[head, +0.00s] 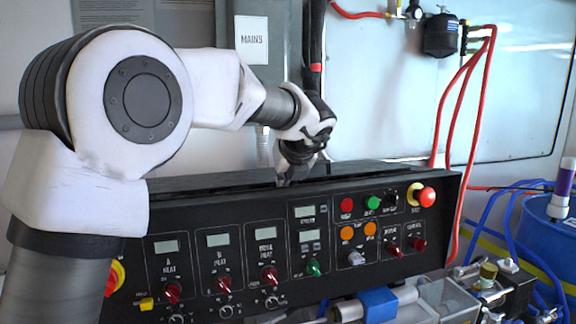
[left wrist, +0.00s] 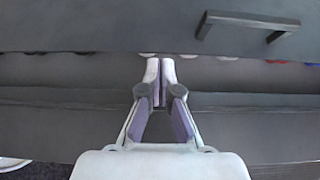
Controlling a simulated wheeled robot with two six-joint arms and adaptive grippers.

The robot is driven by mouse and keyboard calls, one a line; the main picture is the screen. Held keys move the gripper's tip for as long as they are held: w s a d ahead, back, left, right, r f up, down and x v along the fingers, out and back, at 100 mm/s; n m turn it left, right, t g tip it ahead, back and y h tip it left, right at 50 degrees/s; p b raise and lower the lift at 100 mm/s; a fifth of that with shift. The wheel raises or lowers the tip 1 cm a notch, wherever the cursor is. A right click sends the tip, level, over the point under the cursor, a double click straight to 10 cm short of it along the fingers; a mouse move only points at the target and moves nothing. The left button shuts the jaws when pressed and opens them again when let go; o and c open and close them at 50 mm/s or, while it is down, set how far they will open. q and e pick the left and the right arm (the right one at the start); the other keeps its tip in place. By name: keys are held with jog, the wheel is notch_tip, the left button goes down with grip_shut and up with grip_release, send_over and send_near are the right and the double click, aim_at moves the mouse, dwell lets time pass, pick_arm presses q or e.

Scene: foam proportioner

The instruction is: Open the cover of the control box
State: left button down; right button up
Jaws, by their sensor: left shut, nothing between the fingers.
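The black control box (head: 190,221) spans the middle of the head view, its front panel facing me. Its dark cover (head: 390,168) shows as a thin, nearly edge-on strip along the top; I cannot tell how far it is lifted. In the left wrist view a dark flat panel (left wrist: 110,25), which looks like the cover, fills the top and carries a black bar handle (left wrist: 250,21). My left gripper (head: 283,180) is shut and empty at the box's top edge. In the left wrist view its fingertips (left wrist: 160,65) are below and left of the handle, apart from it. My right gripper is not in view.
A grey cabinet marked MAINS (head: 251,40) stands behind the box. Red hoses (head: 459,110) hang at the right. A blue drum (head: 552,235) with blue hoses is at the far right. A metal fitting with a blue band (head: 379,303) sits in front of the box.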

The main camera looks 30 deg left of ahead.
aim_at(270, 176)
pick_arm(q)
jog(key=shift+w+a+f, duration=0.25)
jog(key=shift+f, duration=0.15)
jog(key=w+a+p, duration=0.1)
jog(key=w+a, duration=0.1)
jog(key=w+a+f+p, duration=0.1)
jog(key=w+a+p, duration=0.1)
jog(key=a, duration=0.1)
jog(key=w+a+p, duration=0.2)
jog(key=a, duration=0.1)
jog(key=shift+w+f, duration=0.3)
jog(key=shift+w, duration=0.1)
jog(key=shift+w+a+f, duration=0.15)
jog(key=shift+a, duration=0.05)
jog(key=shift+d, duration=0.1)
